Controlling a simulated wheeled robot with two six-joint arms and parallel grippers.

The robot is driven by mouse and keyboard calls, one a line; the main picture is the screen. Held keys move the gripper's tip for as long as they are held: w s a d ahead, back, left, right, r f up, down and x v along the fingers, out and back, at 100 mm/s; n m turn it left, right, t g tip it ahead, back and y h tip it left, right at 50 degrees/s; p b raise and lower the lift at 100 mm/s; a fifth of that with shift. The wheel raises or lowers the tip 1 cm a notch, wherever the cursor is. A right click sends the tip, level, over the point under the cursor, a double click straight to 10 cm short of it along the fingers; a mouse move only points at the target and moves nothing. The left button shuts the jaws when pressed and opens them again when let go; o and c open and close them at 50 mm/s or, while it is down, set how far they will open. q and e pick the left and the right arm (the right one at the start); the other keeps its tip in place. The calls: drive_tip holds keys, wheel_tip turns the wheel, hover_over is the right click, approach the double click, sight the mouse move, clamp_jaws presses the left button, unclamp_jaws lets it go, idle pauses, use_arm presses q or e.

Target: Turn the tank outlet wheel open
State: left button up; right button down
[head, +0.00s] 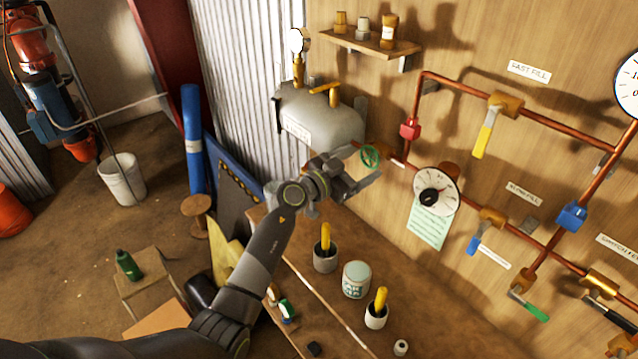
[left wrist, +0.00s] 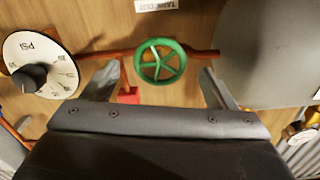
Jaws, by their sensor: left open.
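The tank outlet wheel is a green spoked handwheel (head: 370,157) on the copper pipe beside the grey tank (head: 318,118). In the left wrist view the wheel (left wrist: 160,60) faces the camera, with a "TANK OUT" label (left wrist: 157,5) by it. My left gripper (head: 362,172) is at the wheel in the head view. In the left wrist view its two fingers stand wide apart, one on each side of the wheel, with gaps between them and the rim. It is open and empty. My right gripper does not show.
A round gauge (head: 435,192) and copper pipes with valve levers cover the wall to the right. Below the arm, a wooden bench (head: 335,313) holds several pots and a tin (head: 356,279). A shelf (head: 370,42) with jars hangs above.

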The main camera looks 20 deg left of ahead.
use_arm(q)
drive_tip(key=b+v, duration=0.1)
drive_tip(key=v, duration=1.4)
drive_tip(key=shift+s+a, duration=0.25)
drive_tip(key=shift+s, duration=0.1)
